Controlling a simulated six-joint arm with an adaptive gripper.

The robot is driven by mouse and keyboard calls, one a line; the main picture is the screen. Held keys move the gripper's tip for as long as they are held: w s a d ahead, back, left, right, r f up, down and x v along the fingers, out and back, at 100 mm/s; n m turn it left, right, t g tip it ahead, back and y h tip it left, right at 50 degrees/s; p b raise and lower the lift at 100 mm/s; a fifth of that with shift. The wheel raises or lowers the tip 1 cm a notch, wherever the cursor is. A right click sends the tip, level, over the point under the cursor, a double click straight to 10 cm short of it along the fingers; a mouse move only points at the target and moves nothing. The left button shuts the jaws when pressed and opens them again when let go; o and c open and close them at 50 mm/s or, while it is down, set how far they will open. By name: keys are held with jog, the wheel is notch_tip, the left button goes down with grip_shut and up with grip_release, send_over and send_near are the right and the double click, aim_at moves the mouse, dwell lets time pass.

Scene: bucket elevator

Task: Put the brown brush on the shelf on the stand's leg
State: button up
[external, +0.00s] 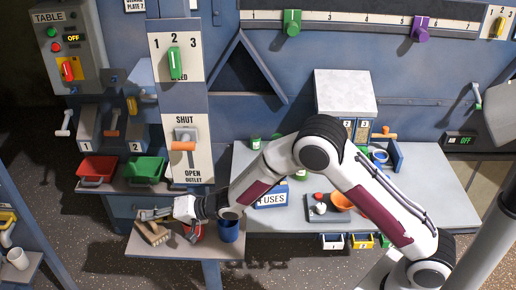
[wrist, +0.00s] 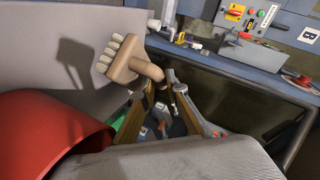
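The brown brush (external: 152,232) is on the shelf (external: 172,246) on the stand's leg, near the shelf's left side. In the wrist view the brush (wrist: 125,60) shows pale bristles toward the left and its rounded handle toward the fingertips. My gripper (external: 148,214) is just above the brush in the external view. In the wrist view my gripper (wrist: 161,88) has its fingers apart, with a gap between them. The handle end is close to the left fingertip; whether they touch is unclear.
A red cup (wrist: 48,140) is close to my gripper in the wrist view. A blue cup (external: 229,230) stands at the shelf's right side. Red (external: 97,168) and green (external: 145,169) trays sit above and behind the shelf. The workbench (external: 425,185) is to the right.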

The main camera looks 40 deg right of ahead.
jog(key=shift+o, duration=1.3)
jog(key=shift+f, duration=0.2)
jog(key=shift+s+d+f, duration=0.1)
jog(key=shift+s+d, duration=0.05)
jog(key=shift+s, duration=0.05)
jog(key=r+v, duration=0.1)
jog(key=v, duration=0.6)
jog(key=shift+s, duration=0.15)
jog(key=shift+d+r, duration=0.15)
